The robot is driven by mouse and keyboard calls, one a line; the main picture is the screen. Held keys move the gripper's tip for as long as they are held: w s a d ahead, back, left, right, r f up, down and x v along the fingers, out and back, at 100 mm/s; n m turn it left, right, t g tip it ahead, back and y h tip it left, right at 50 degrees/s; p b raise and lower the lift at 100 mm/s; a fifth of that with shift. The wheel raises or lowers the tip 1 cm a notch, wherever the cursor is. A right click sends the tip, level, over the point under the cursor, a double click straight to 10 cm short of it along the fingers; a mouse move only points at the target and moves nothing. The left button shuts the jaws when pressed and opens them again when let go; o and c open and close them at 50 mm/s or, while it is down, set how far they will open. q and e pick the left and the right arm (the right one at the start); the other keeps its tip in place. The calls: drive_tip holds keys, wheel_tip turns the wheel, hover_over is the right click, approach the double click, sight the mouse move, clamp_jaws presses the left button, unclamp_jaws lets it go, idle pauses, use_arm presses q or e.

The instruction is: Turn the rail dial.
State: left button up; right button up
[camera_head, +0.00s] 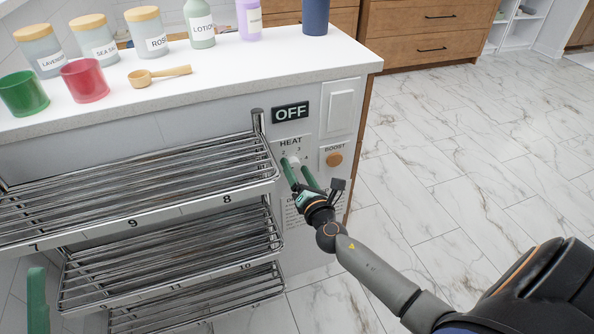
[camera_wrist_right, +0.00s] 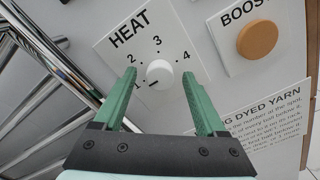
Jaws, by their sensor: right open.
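The dial (camera_wrist_right: 160,72) is a round white knob on a panel marked HEAT, with the numbers 1 to 4 around it. A dark mark at its lower left points towards the 1. In the head view, the dial (camera_head: 295,162) sits below the black OFF sign (camera_head: 290,112). My right gripper (camera_head: 297,172) is open, its green fingers reaching towards the panel. In the right wrist view, the fingertips (camera_wrist_right: 158,80) lie on either side of the dial, with gaps visible. A green finger of my left gripper (camera_head: 37,300) shows at the lower left; its opening cannot be told.
A tiered chrome rack (camera_head: 150,190) stands close left of the panel. An orange BOOST button (camera_head: 334,159) is to the right of the dial. Jars, bottles, cups and a wooden scoop (camera_head: 160,74) stand on the white counter (camera_head: 250,75) above. The tiled floor (camera_head: 450,150) at right is clear.

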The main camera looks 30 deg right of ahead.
drive_tip(key=shift+c, duration=0.2)
clamp_jaws()
idle(0.5)
